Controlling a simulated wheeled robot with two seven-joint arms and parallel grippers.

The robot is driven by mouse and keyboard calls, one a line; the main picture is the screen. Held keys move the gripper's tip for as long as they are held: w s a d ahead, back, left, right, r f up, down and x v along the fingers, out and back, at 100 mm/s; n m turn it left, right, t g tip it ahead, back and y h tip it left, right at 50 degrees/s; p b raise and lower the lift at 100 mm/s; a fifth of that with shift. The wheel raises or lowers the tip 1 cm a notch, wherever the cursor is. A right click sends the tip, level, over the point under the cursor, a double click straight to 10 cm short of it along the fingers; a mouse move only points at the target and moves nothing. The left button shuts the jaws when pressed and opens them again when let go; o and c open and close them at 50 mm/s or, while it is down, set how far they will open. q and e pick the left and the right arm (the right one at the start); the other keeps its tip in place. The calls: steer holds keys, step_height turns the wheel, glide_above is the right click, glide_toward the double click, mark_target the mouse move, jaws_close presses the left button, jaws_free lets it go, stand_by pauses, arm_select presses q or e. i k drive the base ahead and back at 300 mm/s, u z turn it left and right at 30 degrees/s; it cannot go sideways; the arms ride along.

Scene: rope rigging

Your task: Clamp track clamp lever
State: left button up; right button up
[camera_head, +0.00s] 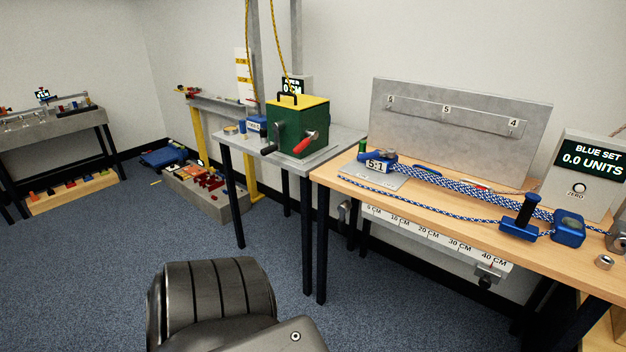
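Neither of my grippers shows in the head view. No lever is labelled as the track clamp lever, so I cannot tell for certain which part it is. A small grey clamp block with a dark knob (488,273) sits near the right end of the centimetre scale rail (430,238) under the wooden table's front edge.
Blue-and-white ropes run along the wooden table (410,215) between the 5:1 pulley block (377,161) and another blue block (568,228). A display reading 0.0 UNITS (585,158) stands at right. A low grey tray (205,190) is on the floor. Carpet (110,260) is open at left.

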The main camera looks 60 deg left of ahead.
mark_target(346, 205)
steer(key=u, duration=3)
steer(key=i, duration=3.45)
steer(key=z, duration=4.05)
